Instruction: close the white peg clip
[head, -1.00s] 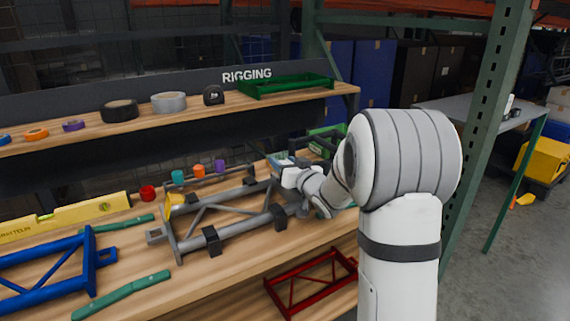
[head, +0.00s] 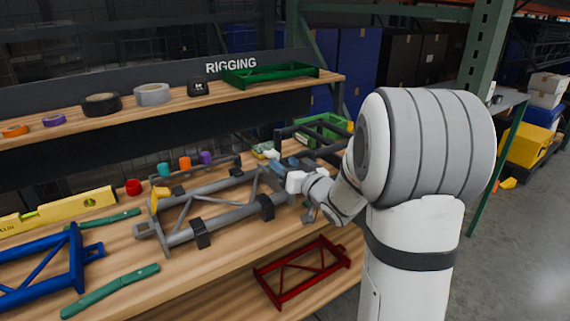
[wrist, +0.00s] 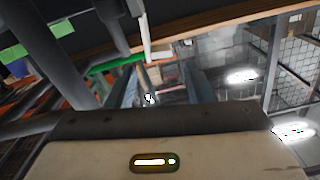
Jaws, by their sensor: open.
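My gripper (head: 277,166) is at the far right end of the workbench, just past the end of the grey truss frame. In the wrist view its two blue-grey fingers (wrist: 162,88) stand apart. A small pale thing (head: 271,153) shows just beyond the fingers in the head view; it may be the white peg clip, but it is too small to tell whether it is open or closed. In the wrist view a white bar with a bent foot (wrist: 147,38) hangs above the fingers. I cannot tell if it is part of the clip.
The grey truss frame (head: 188,234) with black clamps lies left of my gripper. A green bin (head: 334,128) and dark bars (head: 318,133) stand close behind and right. A red frame (head: 300,275) is on the lower shelf. The upper shelf (head: 172,107) overhangs the back.

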